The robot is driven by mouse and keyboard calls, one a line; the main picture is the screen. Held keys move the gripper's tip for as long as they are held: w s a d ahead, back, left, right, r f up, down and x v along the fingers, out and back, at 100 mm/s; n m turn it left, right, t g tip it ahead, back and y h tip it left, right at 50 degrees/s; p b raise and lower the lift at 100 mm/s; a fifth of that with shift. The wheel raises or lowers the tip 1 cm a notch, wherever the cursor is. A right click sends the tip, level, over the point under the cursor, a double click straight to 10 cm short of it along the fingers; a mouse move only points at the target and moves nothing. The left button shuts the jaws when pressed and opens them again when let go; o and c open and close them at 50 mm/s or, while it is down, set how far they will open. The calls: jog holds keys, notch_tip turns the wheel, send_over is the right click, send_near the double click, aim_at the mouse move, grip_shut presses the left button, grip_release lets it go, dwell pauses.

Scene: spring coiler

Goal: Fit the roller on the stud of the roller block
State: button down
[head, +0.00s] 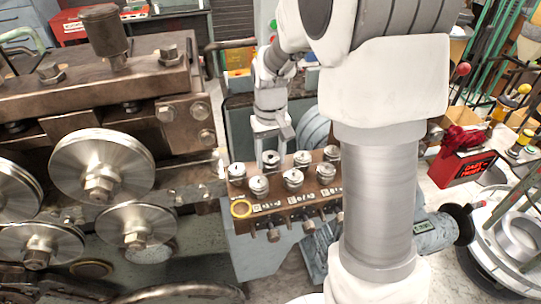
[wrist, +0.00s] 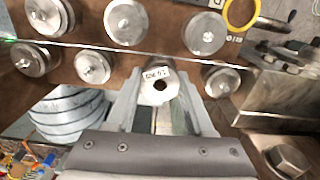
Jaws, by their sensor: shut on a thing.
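The roller block (head: 320,190) is a brown bar carrying several silver rollers in two rows; it also spans the top of the wrist view (wrist: 165,45). My gripper (head: 270,151) points down over the block's back row in the head view. In the wrist view my gripper (wrist: 160,98) is shut on a silver roller (wrist: 147,95) with a dark centre hole, in the gap between two seated rollers (wrist: 92,67) (wrist: 221,81). The held roller (head: 270,160) is partly hidden by the fingers in the head view. The stud is hidden, and I cannot tell the roller's height above it.
A yellow ring (head: 241,208) lies at the block's left front end. The coiler's large rollers and bolts (head: 103,165) stand close on the left. A grey ribbed cylinder (wrist: 68,112) is beside the block. A red sign box (head: 462,165) is on the right.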

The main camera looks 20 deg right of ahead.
jog(key=shift+f+b, duration=0.7)
jog(key=shift+f, duration=0.3)
jog(key=shift+c, duration=1)
grip_release()
notch_tip(320, 180, up, 17)
jog(key=s+t, duration=0.5)
jog(key=s, duration=1.5)
jog(key=shift+s+f+m+t, duration=0.2)
jog(key=shift+f+m+t, duration=0.1)
jog(key=shift+f, duration=0.15)
